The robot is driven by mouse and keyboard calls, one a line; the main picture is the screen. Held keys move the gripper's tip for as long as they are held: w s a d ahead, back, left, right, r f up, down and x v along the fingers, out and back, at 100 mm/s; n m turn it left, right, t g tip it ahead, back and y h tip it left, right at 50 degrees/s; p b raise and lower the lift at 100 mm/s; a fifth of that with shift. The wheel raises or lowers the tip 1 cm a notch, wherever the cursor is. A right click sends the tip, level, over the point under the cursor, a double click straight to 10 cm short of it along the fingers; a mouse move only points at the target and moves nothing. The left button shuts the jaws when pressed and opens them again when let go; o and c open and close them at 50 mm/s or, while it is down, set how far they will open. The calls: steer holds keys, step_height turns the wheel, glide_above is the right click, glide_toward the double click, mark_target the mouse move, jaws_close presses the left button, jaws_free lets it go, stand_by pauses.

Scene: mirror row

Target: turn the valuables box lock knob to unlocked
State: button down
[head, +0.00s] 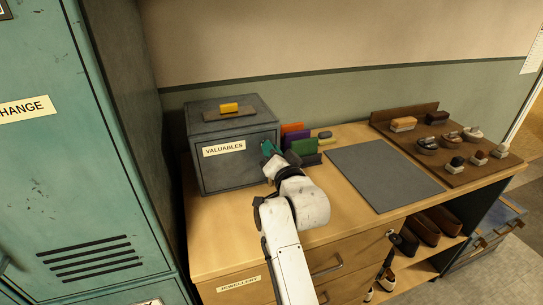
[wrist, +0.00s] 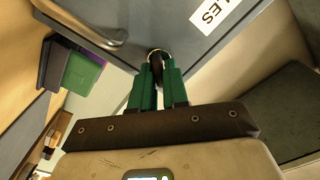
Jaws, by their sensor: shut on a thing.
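The valuables box (head: 235,174) is a dark grey box at the back left of the wooden counter, with a white VALUABLES label (head: 224,147) on its front. The label's end also shows in the wrist view (wrist: 209,13). My gripper (head: 268,151) is at the right part of the box front. In the wrist view its green fingers (wrist: 158,80) are shut on the small dark lock knob (wrist: 157,55), which has a pale ring around its base. The fingers partly hide the knob, and I cannot read its setting. In the head view my gripper hides the knob.
A metal handle (wrist: 88,22) is close to the fingers on the box front. Coloured upright items (head: 299,142) stand right of the box. A grey mat (head: 382,176) lies bare on the counter. A brown board (head: 450,150) holds brushes and small items. A teal locker (head: 75,170) stands left.

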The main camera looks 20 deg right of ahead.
steer(key=shift+d+f+m+b, duration=0.1)
steer(key=shift+m+b, duration=0.15)
steer(key=shift+m, duration=2.1)
steer(key=shift+f+m+b, duration=0.1)
steer(key=shift+m+b, duration=0.1)
steer(key=shift+m, duration=2.15)
steer(key=c, duration=1.2)
jaws_free()
steer(key=shift+s+b, duration=0.95)
steer(key=shift+s, duration=4.45)
